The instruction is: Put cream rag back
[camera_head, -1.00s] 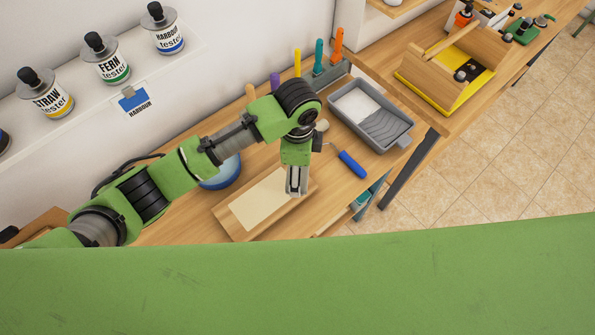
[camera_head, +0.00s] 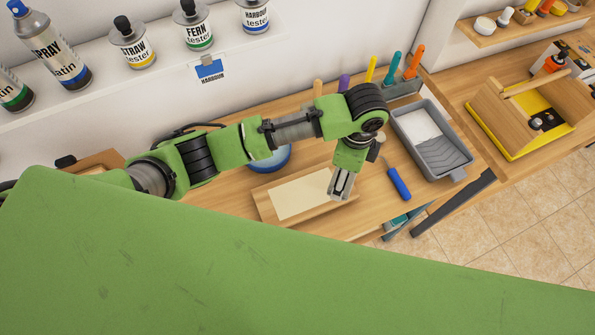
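A flat cream rectangle (camera_head: 300,194) lies on a shallow wooden tray (camera_head: 268,207) on the bench; I cannot tell whether it is the cream rag or a panel. No other clearly rag-like cream thing shows. My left gripper (camera_head: 340,190) points down at the right end of the tray, beside the cream rectangle's right edge. Its grey fingers are small and partly merged, so I cannot tell how far apart they are or whether they touch anything. My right gripper is not in view.
A blue bowl (camera_head: 272,160) stands behind the tray, partly behind my arm. A blue-handled tool (camera_head: 398,184) and a grey paint tray (camera_head: 436,145) lie to the right. Several tester tins, such as the Harbour tin (camera_head: 255,17), stand on the shelf above.

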